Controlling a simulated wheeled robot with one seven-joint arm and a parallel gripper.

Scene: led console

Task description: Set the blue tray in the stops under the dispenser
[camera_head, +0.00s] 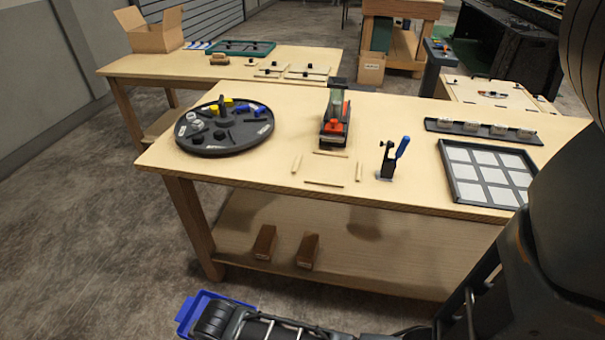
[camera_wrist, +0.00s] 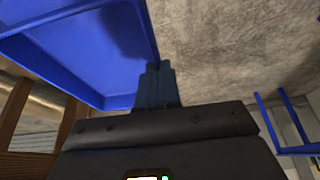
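The blue tray (camera_wrist: 75,50) fills the upper left of the wrist view. My gripper (camera_wrist: 158,70) has its fingers close together at the tray's edge, gripping its wall. In the head view the tray (camera_head: 190,316) shows at the bottom, partly hidden behind my gripper and wrist, out in front of the table and clear of it. The dispenser (camera_head: 334,122), red and black with a clear greenish upper part, stands on the middle of the table. The stops are thin wooden strips (camera_head: 324,184) on the tabletop in front of it, around an empty patch.
On the table (camera_head: 240,172) are a round black turntable (camera_head: 225,143) with small parts, a black clamp with blue handle (camera_head: 389,160) and a gridded tray (camera_head: 488,173). Two brown blocks (camera_head: 307,251) lie on the lower shelf. A blue frame (camera_wrist: 283,125) shows in the wrist view.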

